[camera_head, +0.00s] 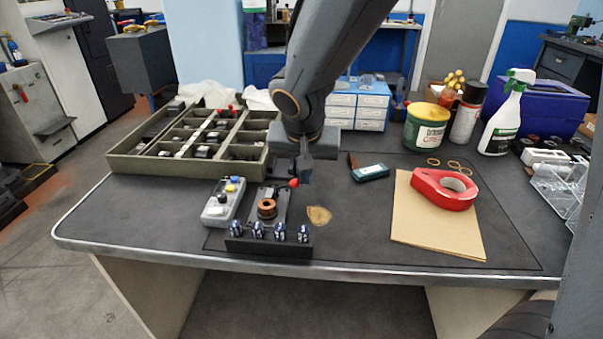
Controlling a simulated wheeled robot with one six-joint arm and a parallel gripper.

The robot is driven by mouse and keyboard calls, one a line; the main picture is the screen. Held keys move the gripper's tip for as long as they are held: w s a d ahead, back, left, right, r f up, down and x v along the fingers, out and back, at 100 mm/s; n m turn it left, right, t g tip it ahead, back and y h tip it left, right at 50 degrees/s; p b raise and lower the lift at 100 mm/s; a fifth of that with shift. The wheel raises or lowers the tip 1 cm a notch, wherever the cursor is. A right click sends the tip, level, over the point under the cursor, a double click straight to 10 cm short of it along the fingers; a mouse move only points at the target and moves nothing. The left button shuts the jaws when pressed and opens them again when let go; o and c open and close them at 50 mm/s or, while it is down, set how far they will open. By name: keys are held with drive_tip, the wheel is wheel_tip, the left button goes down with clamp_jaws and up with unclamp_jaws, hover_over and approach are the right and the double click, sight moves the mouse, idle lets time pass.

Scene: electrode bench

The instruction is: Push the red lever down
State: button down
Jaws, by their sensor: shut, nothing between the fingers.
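The red lever (294,183) shows as a small red knob at the right side of a dark device (283,207) with a copper coil on it, near the front of the bench. My gripper (305,174) points down from above, its fingers shut and empty. In the picture its tips are just above and slightly right of the red knob. I cannot tell whether they touch it. The lever's arm is mostly too small to make out.
A grey box with blue and yellow buttons (223,204) stands left of the device. A black rack of blue-and-white pieces (270,247) is in front. A compartment tray (130,165) lies behind left. Red tape (444,188) lies on cardboard (415,236) at right.

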drive_tip(key=shift+r, duration=0.1)
drive_tip(key=s+d+r+p, duration=0.3)
drive_tip(key=s+d+r, duration=0.2)
drive_tip(key=r, duration=0.5)
drive_tip(key=shift+s+r+p, duration=0.15)
drive_tip(key=shift+s+p, duration=0.2)
drive_tip(key=shift+p, duration=0.05)
drive_tip(key=shift+d, duration=0.1)
drive_tip(key=s+d+f+n+g+p, duration=0.2)
drive_tip(key=s+d+f+g+p, duration=0.2)
drive_tip(key=s, duration=0.9)
drive_tip(key=d+f, duration=0.3)
drive_tip(key=shift+d+g+y, duration=0.4)
